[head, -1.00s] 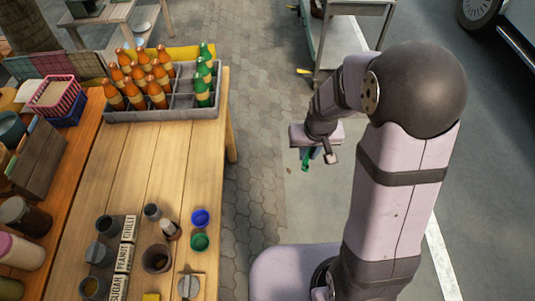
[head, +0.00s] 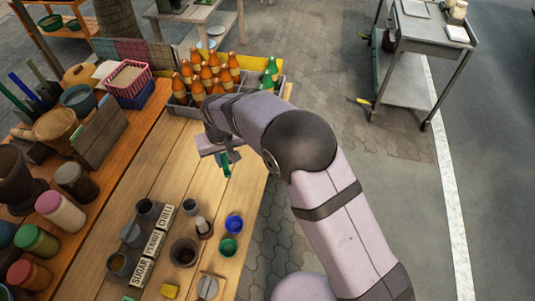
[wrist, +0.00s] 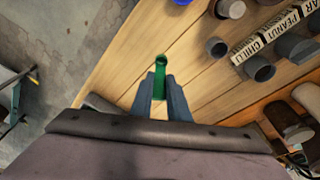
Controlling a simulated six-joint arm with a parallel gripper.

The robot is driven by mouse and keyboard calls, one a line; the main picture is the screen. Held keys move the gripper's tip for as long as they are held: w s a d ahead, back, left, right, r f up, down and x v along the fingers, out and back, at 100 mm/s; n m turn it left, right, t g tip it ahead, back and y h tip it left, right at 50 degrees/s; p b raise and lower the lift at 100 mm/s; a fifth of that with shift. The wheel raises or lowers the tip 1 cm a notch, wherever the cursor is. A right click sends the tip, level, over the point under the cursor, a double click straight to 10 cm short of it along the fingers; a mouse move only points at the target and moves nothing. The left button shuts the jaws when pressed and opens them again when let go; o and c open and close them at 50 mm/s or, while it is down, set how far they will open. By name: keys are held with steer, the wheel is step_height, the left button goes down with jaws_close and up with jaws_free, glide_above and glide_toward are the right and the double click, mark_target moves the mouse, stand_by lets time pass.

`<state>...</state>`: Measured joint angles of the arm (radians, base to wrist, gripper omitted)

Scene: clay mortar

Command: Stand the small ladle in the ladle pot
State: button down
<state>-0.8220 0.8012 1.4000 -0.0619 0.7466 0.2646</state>
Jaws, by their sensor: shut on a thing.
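A small grey pot (head: 190,206) stands on the table right of the word labels. It also shows in the wrist view (wrist: 216,47). Several other pots stand nearby, and I cannot tell which is the ladle pot.
The crate (head: 185,110) with orange and green bottles stands behind my gripper. A brown pot (head: 184,252), a blue cup (head: 234,224) and a green cup (head: 228,247) stand at the front. Jars and baskets crowd the left side. The mid-table planks are clear.

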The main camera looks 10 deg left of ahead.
steer(key=s+a+n, duration=0.2)
steer(key=s+a, duration=0.7)
steer(key=a, duration=0.3)
steer(key=shift+f, duration=0.35)
steer(key=shift+s+f, duration=0.1)
steer(key=shift+f, duration=0.05)
step_height(320, 180, down, 10)
steer(key=b, duration=0.6)
steer(key=shift+b, duration=0.3)
steer(key=shift+f, duration=0.1)
steer(key=c, duration=1.6)
jaws_free()
